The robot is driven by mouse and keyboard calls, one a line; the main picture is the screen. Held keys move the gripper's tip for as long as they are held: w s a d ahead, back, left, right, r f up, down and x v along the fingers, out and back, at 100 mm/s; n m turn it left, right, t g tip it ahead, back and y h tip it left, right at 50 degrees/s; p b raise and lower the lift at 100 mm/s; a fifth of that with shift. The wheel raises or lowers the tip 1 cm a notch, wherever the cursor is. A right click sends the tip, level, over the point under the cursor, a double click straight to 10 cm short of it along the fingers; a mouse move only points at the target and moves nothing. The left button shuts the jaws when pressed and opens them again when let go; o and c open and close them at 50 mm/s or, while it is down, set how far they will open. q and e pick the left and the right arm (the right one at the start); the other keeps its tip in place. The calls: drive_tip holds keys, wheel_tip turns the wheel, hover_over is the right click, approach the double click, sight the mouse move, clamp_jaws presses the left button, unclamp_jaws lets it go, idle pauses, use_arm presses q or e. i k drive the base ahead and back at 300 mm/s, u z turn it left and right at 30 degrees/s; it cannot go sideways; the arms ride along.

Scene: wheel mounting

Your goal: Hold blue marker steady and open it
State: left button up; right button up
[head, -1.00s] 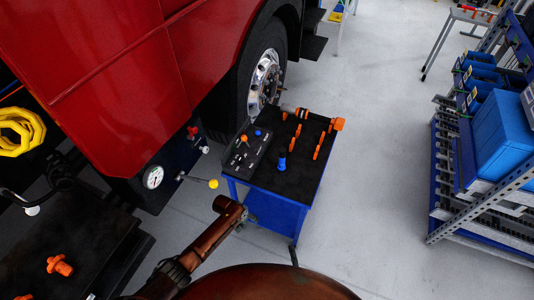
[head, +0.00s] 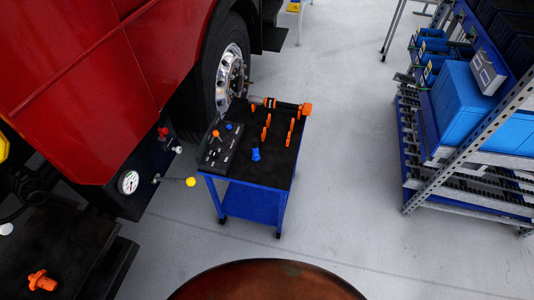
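A small blue upright piece (head: 255,153), which may be the blue marker, stands on the black top of the blue cart (head: 275,172). It is too small to tell whether it has a cap. A second small blue piece (head: 229,126) shows on the dark panel (head: 221,146) at the cart's left side. Neither of my grippers is in the head view. Nothing is seen touching the blue pieces.
Several orange pieces (head: 291,125) stand on the cart, and a tool with an orange end (head: 305,109) lies along its far edge. A red truck (head: 90,80) with a wheel (head: 229,75) is at left. A shelf rack (head: 455,165) stands at right. Grey floor between is clear.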

sight(256, 157)
drive_tip(key=z, duration=2.35)
drive_tip(key=i, duration=2.5)
drive_tip(key=u, duration=3.25)
